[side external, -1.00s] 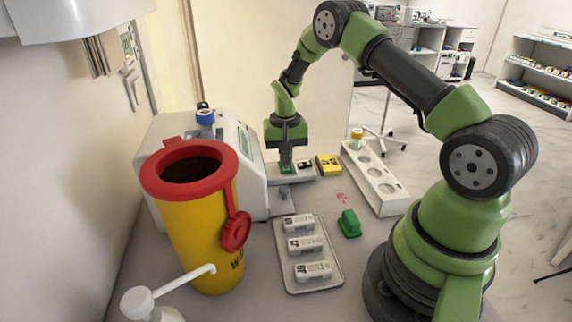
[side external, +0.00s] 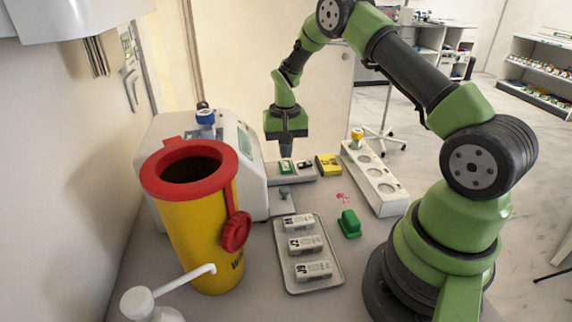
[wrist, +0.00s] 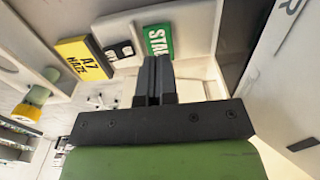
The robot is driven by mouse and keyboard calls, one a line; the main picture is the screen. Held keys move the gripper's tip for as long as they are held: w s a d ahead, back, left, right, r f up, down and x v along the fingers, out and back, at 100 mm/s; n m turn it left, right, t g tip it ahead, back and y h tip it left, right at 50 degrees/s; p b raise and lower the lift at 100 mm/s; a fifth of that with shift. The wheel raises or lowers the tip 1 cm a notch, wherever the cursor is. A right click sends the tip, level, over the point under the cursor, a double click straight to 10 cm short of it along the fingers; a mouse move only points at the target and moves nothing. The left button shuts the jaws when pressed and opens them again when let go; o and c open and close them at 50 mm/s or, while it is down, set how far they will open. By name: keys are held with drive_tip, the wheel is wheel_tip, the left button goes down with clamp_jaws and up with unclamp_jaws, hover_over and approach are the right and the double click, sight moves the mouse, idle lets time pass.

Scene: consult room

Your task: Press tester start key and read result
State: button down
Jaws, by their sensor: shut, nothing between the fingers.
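The tester (side external: 256,181) is a pale boxy machine at the back left in the side view, partly hidden behind a yellow bin. Its greenish screen (side external: 245,141) faces right at an angle, and I cannot read any result on it. The green start key (side external: 286,166) is on a low pale strip beside the tester; it also shows in the wrist view (wrist: 159,41), its lettering partly cut off by my fingers. My gripper (side external: 287,154) points down, shut and empty, a little above the green key. Its closed dark fingers show in the wrist view (wrist: 154,62).
A second key (side external: 304,164) and a yellow block (side external: 328,165) lie right of the green key.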

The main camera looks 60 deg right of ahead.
drive_tip(key=shift+r, duration=2.05)
drive_tip(key=shift+a+r, duration=0.15)
drive_tip(key=shift+r, duration=0.2)
wheel_tip(320, 180, up, 8)
drive_tip(key=n+t, duration=0.1)
drive_tip(key=t, duration=0.1)
hover_over(285, 166)
drive_tip(key=s+a, duration=0.1)
drive_tip(key=a, duration=0.3)
drive_tip(key=s+a+r+n+t, duration=0.1)
drive_tip(key=s+a+r+t, duration=0.1)
drive_tip(key=s+a+r, duration=0.55)
drive_tip(key=s+a+r+n+t+y, duration=0.1)
drive_tip(key=s+a+r, duration=0.1)
drive_tip(key=s, duration=0.4)
drive_tip(key=s+a+r+n+t+y, duration=0.1)
drive_tip(key=s+a+r+n+t, duration=0.1)
drive_tip(key=s, duration=0.5)
drive_tip(key=shift+a+r, duration=0.4)
drive_tip(key=shift+a, duration=0.3)
